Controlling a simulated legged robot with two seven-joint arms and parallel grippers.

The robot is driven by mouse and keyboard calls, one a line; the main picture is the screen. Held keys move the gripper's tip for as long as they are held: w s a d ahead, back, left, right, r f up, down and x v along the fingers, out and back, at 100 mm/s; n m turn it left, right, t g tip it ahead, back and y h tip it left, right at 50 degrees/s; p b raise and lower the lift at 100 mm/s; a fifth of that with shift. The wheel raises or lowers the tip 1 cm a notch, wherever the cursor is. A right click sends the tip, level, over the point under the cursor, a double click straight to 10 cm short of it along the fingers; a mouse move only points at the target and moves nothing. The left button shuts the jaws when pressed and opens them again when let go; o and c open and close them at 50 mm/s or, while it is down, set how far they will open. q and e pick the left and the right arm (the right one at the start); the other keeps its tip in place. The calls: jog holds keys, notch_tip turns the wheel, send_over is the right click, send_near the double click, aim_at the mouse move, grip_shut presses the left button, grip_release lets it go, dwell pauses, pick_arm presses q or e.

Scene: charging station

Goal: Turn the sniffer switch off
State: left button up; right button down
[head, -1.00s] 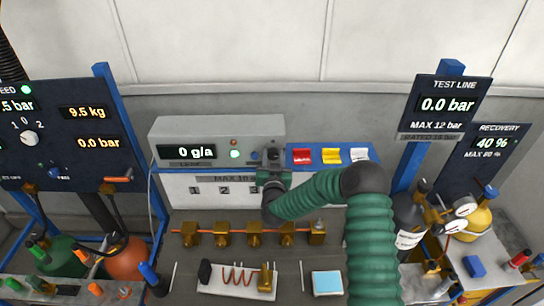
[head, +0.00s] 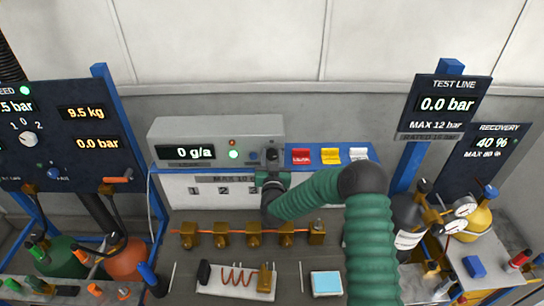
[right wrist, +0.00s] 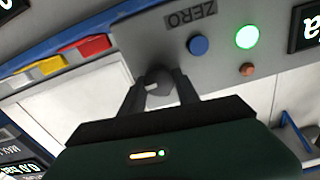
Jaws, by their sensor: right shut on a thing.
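The sniffer (head: 218,133) is a grey box on the bench against the back wall. Its display (head: 194,152) reads 0 g/a and its green lamp (head: 233,154) is lit, also in the right wrist view (right wrist: 247,36). The dark switch knob (right wrist: 159,82) with a pale mark is at the right end of its front. My right gripper (head: 272,166) is in front of it; in the right wrist view its fingers (right wrist: 160,92) are on both sides of the knob, shut on it. They partly hide the knob. My left gripper is not in view.
A blue button (right wrist: 198,45) marked ZERO and a small red lamp (right wrist: 247,69) are beside the knob. Red (head: 301,156), yellow (head: 330,155) and white blocks stand right of the sniffer. Brass fittings (head: 254,234) line the bench below my right arm.

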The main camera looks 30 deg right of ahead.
dwell(0.5)
jog(key=c, duration=1.3)
grip_release()
jog(key=o, duration=0.4)
jog(key=shift+w+f, duration=0.1)
jog(key=shift+d, duration=0.15)
jog(key=b+v, duration=0.5)
jog(key=v, duration=1.1)
jog(key=shift+s+b, duration=0.35)
jog(key=shift+b, duration=0.05)
jog(key=shift+f, duration=0.1)
